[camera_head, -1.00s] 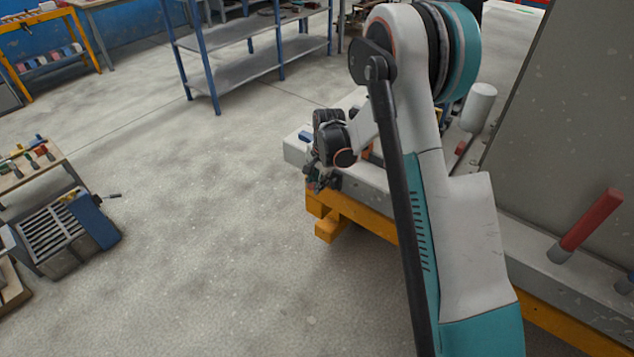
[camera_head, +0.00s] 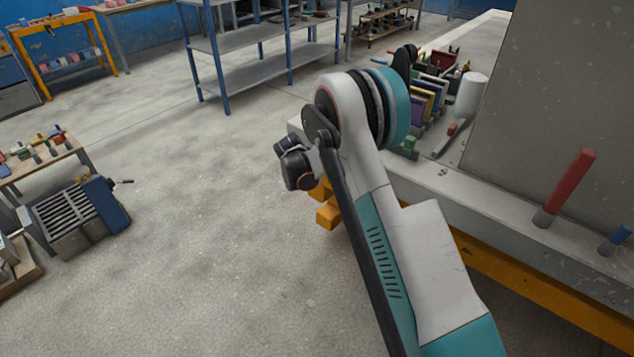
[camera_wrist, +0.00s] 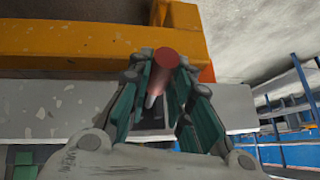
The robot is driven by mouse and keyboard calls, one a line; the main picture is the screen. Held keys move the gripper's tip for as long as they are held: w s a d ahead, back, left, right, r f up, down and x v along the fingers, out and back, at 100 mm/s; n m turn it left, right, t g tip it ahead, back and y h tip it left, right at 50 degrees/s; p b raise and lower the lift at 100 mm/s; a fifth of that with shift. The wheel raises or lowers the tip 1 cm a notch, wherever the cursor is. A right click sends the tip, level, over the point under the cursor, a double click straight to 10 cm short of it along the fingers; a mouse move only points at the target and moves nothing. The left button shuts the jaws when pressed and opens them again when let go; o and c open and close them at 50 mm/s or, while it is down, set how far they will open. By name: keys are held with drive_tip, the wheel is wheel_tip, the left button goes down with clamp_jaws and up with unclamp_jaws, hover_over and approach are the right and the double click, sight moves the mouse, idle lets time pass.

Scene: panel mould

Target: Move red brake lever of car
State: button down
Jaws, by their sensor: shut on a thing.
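In the wrist view, a red lever (camera_wrist: 166,59) with a round red end lies between the fingers of my gripper (camera_wrist: 164,72). The fingers are shut on it, one on each side. Its lower part runs down between the fingers and is partly hidden. In the head view my gripper is hidden behind my wrist and arm, and so is the held lever. Another red lever (camera_head: 570,186) stands tilted in a grey socket on the light bench ledge at the right, well apart from my arm.
A yellow beam (camera_wrist: 60,45) and a grey slab edge (camera_wrist: 60,105) lie close to my gripper. The white bench (camera_head: 440,185) carries a white cylinder (camera_head: 471,95), several coloured plates and a blue peg (camera_head: 615,240). Open floor (camera_head: 200,210) lies left; a blue-legged shelf (camera_head: 250,40) stands behind.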

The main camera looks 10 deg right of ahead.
wheel_tip(320, 180, down, 3)
drive_tip(key=shift+r+t+h+b, duration=0.1)
drive_tip(key=shift+t+h+b, duration=0.65)
drive_tip(key=shift+h, duration=0.25)
drive_tip(key=shift+w+d+f+n+t+h, duration=0.15)
drive_tip(key=shift+f+t+h, duration=0.25)
drive_tip(key=shift+f+h, duration=0.1)
drive_tip(key=shift+w+d+f+n+t+h, duration=0.1)
drive_tip(key=shift+f+n+t+h, duration=0.05)
drive_tip(key=shift+f+t+h, duration=0.3)
drive_tip(key=shift+f, duration=0.1)
drive_tip(key=c, duration=1.4)
unclamp_jaws()
drive_tip(key=shift+c, duration=0.2)
drive_tip(key=v, duration=1.2)
drive_tip(key=shift+w, duration=0.1)
